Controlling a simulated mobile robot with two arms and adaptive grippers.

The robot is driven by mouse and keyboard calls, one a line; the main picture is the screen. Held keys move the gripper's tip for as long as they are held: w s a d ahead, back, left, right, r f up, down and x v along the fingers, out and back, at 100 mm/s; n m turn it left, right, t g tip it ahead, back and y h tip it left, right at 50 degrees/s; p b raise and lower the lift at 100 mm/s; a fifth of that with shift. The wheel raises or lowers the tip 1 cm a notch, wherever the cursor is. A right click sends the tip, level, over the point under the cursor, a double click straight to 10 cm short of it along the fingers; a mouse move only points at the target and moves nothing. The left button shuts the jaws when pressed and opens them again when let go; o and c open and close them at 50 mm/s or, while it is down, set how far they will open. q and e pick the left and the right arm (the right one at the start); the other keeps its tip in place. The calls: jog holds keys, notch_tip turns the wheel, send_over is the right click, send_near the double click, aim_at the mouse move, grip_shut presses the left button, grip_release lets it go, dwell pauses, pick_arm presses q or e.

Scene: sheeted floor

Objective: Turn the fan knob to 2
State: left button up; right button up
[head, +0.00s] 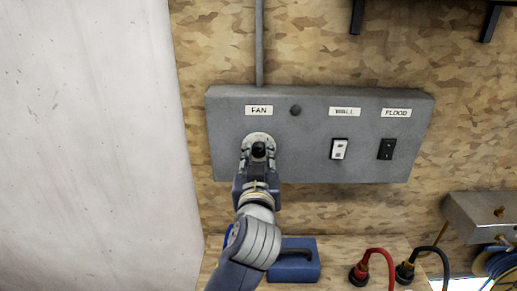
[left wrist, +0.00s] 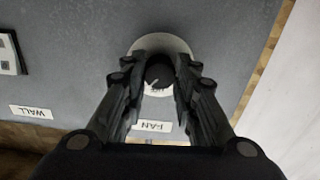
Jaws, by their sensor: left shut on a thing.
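The grey control panel (head: 310,169) is on the wooden wall. Below its FAN label (head: 259,110) is the fan's pale round dial plate (head: 258,136) with a dark fan knob (head: 258,149) at its middle. My left gripper (head: 258,154) is at the panel, its fingers either side of the knob and shut on it. In the left wrist view the knob (left wrist: 159,74) sits between the fingertips (left wrist: 160,72); a light pointer line shows on it. Most dial markings are hidden or too small to read. My right gripper is not in view.
A WALL switch (head: 339,149) and a dark FLOOD switch (head: 386,149) are on the panel to the right. Below are a blue box (head: 294,265), red (head: 377,254) and black cables (head: 440,256), and a metal box (head: 485,215). A pale sheet (head: 90,140) hangs at left.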

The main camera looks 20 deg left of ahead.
pick_arm(q)
jog(key=m+p, duration=0.2)
jog(key=m, duration=0.1)
jog(key=shift+r+m+p, duration=0.15)
jog(key=shift+m+p, duration=0.2)
jog(key=shift+m, duration=0.05)
jog(key=m+p, duration=0.3)
jog(key=m, duration=0.1)
jog(key=shift+m, duration=0.3)
jog(key=shift+p, duration=0.3)
jog(key=o, duration=0.9)
jog(key=shift+o, duration=0.9)
jog(key=shift+w+f, duration=0.1)
jog(key=shift+f, duration=0.1)
jog(key=shift+s, duration=0.2)
jog(key=v, duration=1.1)
jog(key=shift+s, duration=0.3)
